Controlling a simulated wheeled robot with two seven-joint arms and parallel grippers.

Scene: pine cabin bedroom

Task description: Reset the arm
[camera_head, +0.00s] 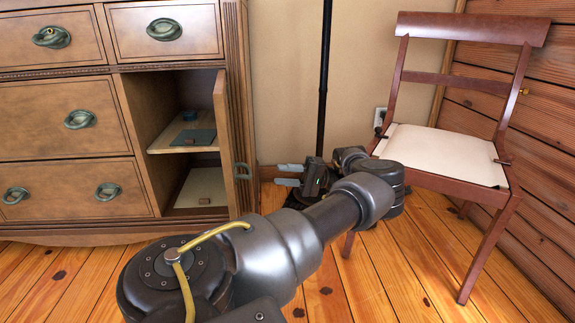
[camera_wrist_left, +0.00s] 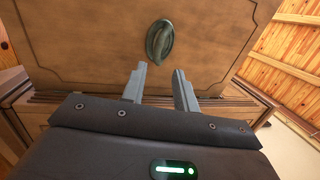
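My left arm reaches from the bottom of the head view toward the middle. Its left gripper (camera_head: 289,175) is beside the open cabinet door, to the right of it. In the left wrist view the two fingers of the gripper (camera_wrist_left: 160,85) are apart with nothing between them. A wooden panel with a dark oval handle (camera_wrist_left: 160,40) is beyond the fingertips, and the fingers do not hold the handle. My right gripper is not in either view.
The wooden dresser (camera_head: 62,122) has an open door (camera_head: 226,145) on its right, showing shelves with small items. A brown chair with a cream seat (camera_head: 440,155) stands at the right, close behind my wrist. Plank floor (camera_head: 375,280) is clear in front.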

